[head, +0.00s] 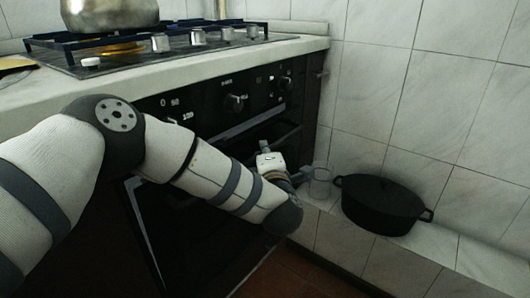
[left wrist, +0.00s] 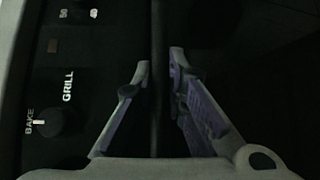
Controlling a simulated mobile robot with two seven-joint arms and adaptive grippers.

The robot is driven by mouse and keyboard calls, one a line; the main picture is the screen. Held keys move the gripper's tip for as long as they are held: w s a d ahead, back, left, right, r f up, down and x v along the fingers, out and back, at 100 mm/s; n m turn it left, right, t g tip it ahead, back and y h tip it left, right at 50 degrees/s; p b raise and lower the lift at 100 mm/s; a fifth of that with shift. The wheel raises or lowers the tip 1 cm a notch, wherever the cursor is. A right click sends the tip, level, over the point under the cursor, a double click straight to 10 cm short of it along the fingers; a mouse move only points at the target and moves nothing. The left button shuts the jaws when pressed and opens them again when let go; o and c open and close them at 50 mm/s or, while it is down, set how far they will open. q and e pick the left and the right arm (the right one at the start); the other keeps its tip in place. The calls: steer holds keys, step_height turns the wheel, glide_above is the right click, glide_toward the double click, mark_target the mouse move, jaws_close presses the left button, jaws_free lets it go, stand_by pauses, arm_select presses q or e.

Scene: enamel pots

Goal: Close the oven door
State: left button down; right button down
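The black oven (head: 225,105) is built in under the counter. Its dark door (head: 185,235) is mostly behind my left arm. A dark gap below the control panel suggests the door stands a little ajar, but how far is hard to tell. My left arm reaches across the oven front, and its wrist is near the right end of the door top; the fingertips are not clear in the head view. In the left wrist view my left gripper (left wrist: 160,62) has its fingers apart, with a dark bar (left wrist: 157,100), probably the door handle, between them. My right gripper is not in view.
A black lidded pot (head: 382,205) and a clear glass (head: 320,182) stand on the tiled ledge right of the oven. A metal pot (head: 110,14) sits on the hob (head: 130,60) above. Tiled walls close off the right side.

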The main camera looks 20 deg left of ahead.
mark_target(251, 145)
arm_select(q)
steer(key=shift+w+a+r+p, duration=0.15)
steer(key=shift+w+a, duration=0.1)
steer(key=shift+a, duration=0.45)
steer(key=shift+w+a+r+p, duration=0.15)
steer(key=shift+w+a, duration=0.1)
steer(key=shift+a, duration=0.4)
steer(key=shift+w+a+r+p, duration=0.15)
steer(key=shift+w+a, duration=0.1)
steer(key=shift+a, duration=0.45)
steer(key=c, duration=1.6)
jaws_free()
steer(key=shift+a, duration=0.1)
steer(key=shift+c, duration=0.2)
steer(key=shift+o, duration=0.2)
steer(key=shift+f, duration=0.1)
steer(key=v, duration=1.2)
